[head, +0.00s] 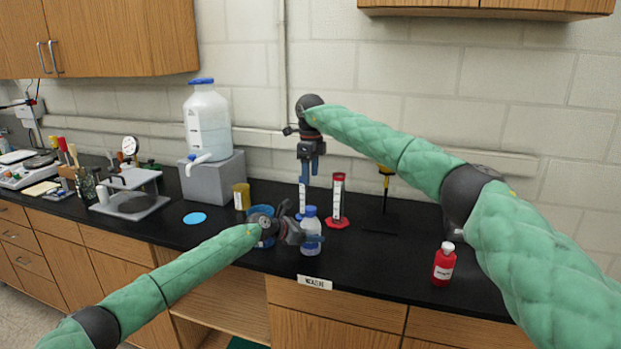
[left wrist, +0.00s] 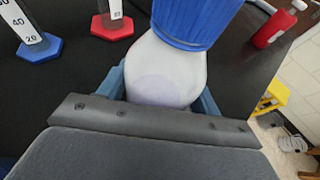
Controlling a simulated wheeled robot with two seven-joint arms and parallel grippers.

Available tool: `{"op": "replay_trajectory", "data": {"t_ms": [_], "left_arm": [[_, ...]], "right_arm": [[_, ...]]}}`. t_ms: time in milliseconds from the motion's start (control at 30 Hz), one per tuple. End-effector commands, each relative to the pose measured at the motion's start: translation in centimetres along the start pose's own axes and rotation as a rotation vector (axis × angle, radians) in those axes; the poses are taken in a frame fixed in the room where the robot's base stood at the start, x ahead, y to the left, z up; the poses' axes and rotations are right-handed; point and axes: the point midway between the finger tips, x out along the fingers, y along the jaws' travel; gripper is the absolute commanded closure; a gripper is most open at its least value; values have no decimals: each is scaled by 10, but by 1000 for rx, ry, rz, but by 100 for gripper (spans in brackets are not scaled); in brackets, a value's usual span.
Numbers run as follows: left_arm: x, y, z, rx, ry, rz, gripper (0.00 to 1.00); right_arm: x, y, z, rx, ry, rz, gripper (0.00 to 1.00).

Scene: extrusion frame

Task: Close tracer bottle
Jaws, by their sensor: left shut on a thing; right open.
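A translucent white bottle (head: 311,245) with a blue cap (head: 310,211) stands upright near the front edge of the black bench. My left gripper (head: 312,238) is shut around its body from the left. In the left wrist view the bottle (left wrist: 165,75) sits between the blue fingers, with the ribbed blue cap (left wrist: 197,20) on top. I cannot tell how tight the cap is. My right gripper (head: 311,172) is open and empty, pointing down above and behind the bottle. A red bottle (head: 443,265) with a white cap stands apart at the right.
Blue-based (head: 302,198) and red-based (head: 338,203) cylinders stand close behind the bottle. A blue container (head: 263,224) is partly hidden by my left gripper. A carboy (head: 207,120) on a grey block and an amber jar (head: 241,196) stand left. The bench between bottle and red bottle is clear.

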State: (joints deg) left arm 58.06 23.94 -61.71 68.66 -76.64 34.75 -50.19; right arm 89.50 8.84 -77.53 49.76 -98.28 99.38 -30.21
Motion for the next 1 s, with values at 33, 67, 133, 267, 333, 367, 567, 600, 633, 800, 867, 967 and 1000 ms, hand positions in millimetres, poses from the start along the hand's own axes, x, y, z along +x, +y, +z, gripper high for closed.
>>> {"op": "replay_trajectory", "data": {"t_ms": [33,67,133,267,333,367,567,600,633,800,867,967,1000], "left_arm": [[0,0,0,0,0,0,100],[0,0,0,0,0,0,100],[0,0,0,0,0,0,100],[0,0,0,0,0,0,21],[0,0,0,0,0,0,11],[0,0,0,0,0,0,11],[0,0,0,0,0,0,11],[0,0,0,0,0,0,11],[-1,0,0,0,0,0,11],[-14,1,-3,2,0,1,11],[-21,1,-3,2,0,1,11],[-36,1,-4,3,0,1,11],[-42,2,-4,2,0,2,11]], "right_arm": [[0,0,0,0,0,0,40],[0,0,0,0,0,0,40],[0,0,0,0,0,0,40],[0,0,0,0,0,0,40],[0,0,0,0,0,0,40],[0,0,0,0,0,0,40],[0,0,0,0,0,-1,40],[1,0,0,0,0,0,40],[1,0,0,0,0,0,40],[8,0,0,0,0,0,40],[12,0,0,0,0,0,40],[18,0,0,0,0,0,40],[20,0,0,0,0,-1,40]]}}
